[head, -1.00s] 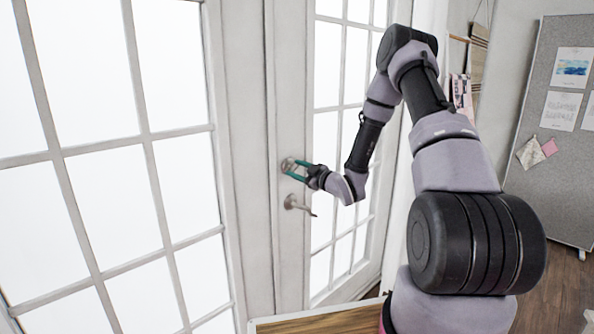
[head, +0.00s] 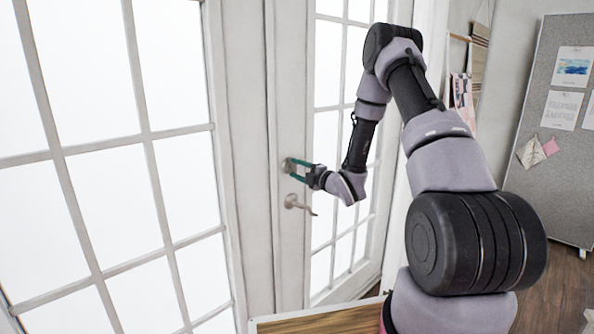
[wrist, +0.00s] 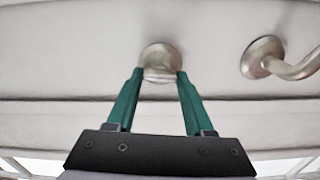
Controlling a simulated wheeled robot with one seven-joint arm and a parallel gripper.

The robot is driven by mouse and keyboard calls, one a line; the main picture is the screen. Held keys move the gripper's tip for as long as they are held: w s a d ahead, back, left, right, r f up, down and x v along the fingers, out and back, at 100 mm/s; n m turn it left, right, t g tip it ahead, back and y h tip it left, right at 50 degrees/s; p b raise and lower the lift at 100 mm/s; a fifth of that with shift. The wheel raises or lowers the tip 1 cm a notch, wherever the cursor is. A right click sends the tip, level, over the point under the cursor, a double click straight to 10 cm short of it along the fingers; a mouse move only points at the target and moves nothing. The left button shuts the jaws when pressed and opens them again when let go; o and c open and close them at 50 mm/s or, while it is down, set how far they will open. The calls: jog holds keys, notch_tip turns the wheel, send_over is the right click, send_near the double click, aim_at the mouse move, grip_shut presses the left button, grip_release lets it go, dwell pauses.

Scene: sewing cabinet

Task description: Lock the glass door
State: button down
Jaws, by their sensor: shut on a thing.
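The glass door (head: 292,120) is a white framed door with glass panes, and it looks closed beside another paned door leaf. A round metal lock (head: 288,165) sits on its frame above the lever handle (head: 292,202). My gripper (head: 293,169) has its green fingers at the lock. In the wrist view my gripper (wrist: 160,76) has its fingertips on both sides of the lock's thumb-turn (wrist: 159,75), shut on it. The round lock plate (wrist: 160,54) shows behind the fingertips. The thumb-turn is partly hidden between them.
The lever handle in the wrist view (wrist: 270,58) is to the right of the fingers, apart from them. A wooden-topped surface (head: 320,321) is low in front of the door. A grey pinboard (head: 550,110) stands at the right.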

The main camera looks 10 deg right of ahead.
jog(key=shift+n, duration=0.5)
jog(key=shift+f, duration=0.1)
jog(key=shift+c, duration=1.4)
grip_release()
jog(key=shift+s+d, duration=0.1)
jog(key=shift+s, duration=0.05)
jog(key=v, duration=1)
jog(key=shift+s, duration=0.25)
jog(key=shift+d, duration=0.15)
